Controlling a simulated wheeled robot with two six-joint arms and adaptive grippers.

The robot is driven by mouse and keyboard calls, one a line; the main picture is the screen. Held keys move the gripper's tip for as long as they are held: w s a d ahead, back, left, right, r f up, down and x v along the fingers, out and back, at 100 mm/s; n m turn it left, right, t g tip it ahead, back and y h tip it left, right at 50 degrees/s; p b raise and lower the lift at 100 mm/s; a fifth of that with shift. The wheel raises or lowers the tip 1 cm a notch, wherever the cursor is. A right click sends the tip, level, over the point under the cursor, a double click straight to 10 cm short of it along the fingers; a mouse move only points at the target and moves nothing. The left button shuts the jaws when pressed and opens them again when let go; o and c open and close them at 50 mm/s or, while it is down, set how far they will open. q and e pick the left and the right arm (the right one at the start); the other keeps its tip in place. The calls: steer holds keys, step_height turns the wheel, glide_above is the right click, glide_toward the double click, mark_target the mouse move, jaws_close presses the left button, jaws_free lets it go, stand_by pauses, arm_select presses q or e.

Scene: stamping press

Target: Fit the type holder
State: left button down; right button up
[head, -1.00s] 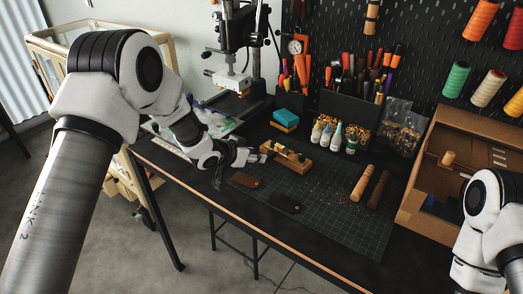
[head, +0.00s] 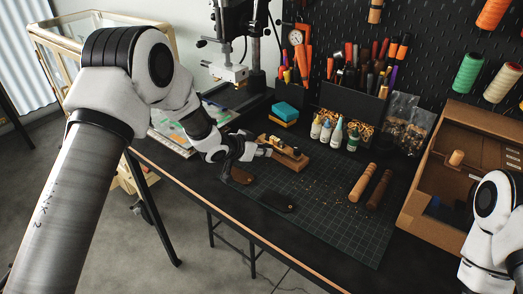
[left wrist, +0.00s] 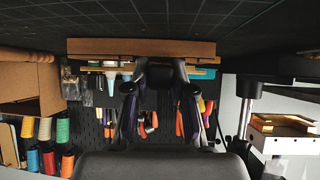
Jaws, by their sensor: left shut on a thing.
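My left gripper (head: 264,151) is at the near left side of the wooden block (head: 291,159) on the cutting mat. In the left wrist view, its two dark fingers (left wrist: 160,82) are shut on a thin brass-coloured bar, which I take for the type holder (left wrist: 203,73). The brown block (left wrist: 140,47) shows just beyond it; I cannot tell if bar and block touch. The bar's middle is hidden by the fingers. The stamping press (head: 229,73) stands at the back; its white head also shows in the left wrist view (left wrist: 285,140). My right gripper is out of view.
Bottles (head: 335,133), a sponge stack (head: 285,112) and the tool rack (head: 352,103) stand behind. Two wooden handles (head: 364,183) and an open cardboard box (head: 470,145) are to the right.

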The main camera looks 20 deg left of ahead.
arm_select(q)
steer(key=shift+r+p, duration=1.95)
steer(key=shift+r, duration=0.4)
steer(key=shift+f, duration=0.1)
steer(key=shift+a, duration=0.1)
